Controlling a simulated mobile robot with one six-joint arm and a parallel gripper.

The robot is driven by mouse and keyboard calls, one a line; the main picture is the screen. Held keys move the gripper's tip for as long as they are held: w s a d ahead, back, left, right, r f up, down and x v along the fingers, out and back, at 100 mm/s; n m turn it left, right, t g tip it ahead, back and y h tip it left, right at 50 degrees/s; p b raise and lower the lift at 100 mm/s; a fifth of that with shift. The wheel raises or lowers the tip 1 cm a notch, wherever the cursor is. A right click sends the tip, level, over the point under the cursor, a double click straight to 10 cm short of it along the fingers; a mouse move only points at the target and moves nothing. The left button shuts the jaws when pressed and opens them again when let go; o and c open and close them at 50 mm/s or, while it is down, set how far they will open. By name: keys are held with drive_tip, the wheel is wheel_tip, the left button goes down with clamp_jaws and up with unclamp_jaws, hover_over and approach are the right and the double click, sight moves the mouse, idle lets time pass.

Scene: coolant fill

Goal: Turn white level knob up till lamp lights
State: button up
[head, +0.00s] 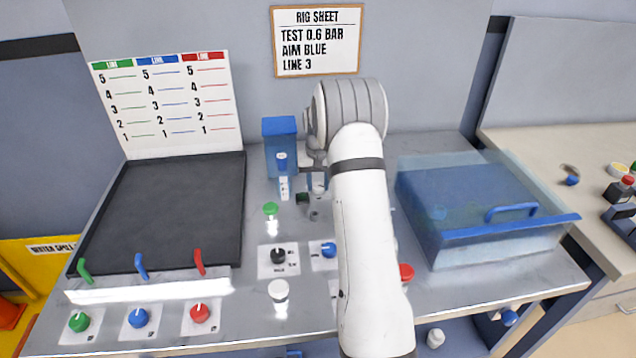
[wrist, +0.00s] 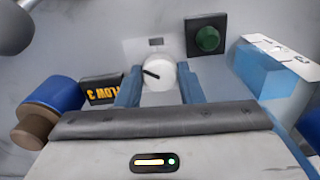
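The white level knob (wrist: 159,74) shows in the wrist view, on a light plate, with a dark pointer line slanting to the upper left. The blue fingers of my gripper (wrist: 159,86) stand on both sides of it, very close. I cannot tell whether they press on it. A round green lamp (wrist: 207,39) on a black square plate is beside the knob and looks dark. In the head view, the gripper (head: 316,182) is partly hidden by my arm, and the knob cannot be made out there. The dark lamp plate (head: 302,198) shows just left of the gripper.
A FLOW 3 display (wrist: 101,90) and a blue and brown cylinder (wrist: 52,107) are close to the left finger in the wrist view. A blue container (head: 280,150) stands left of the gripper. A clear blue bin (head: 500,244) is to the right, a black tray (head: 170,210) to the left.

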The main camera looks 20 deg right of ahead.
sight(318, 185)
drive_tip(key=c, duration=0.4)
drive_tip(key=shift+m+b, duration=0.4)
drive_tip(key=shift+m, duration=1.2)
drive_tip(key=shift+c, duration=0.2)
drive_tip(key=o, duration=0.7)
drive_tip(key=shift+r, duration=0.1)
wheel_tip(318, 185, up, 8)
drive_tip(key=shift+f+b, duration=0.15)
drive_tip(key=shift+b, duration=0.25)
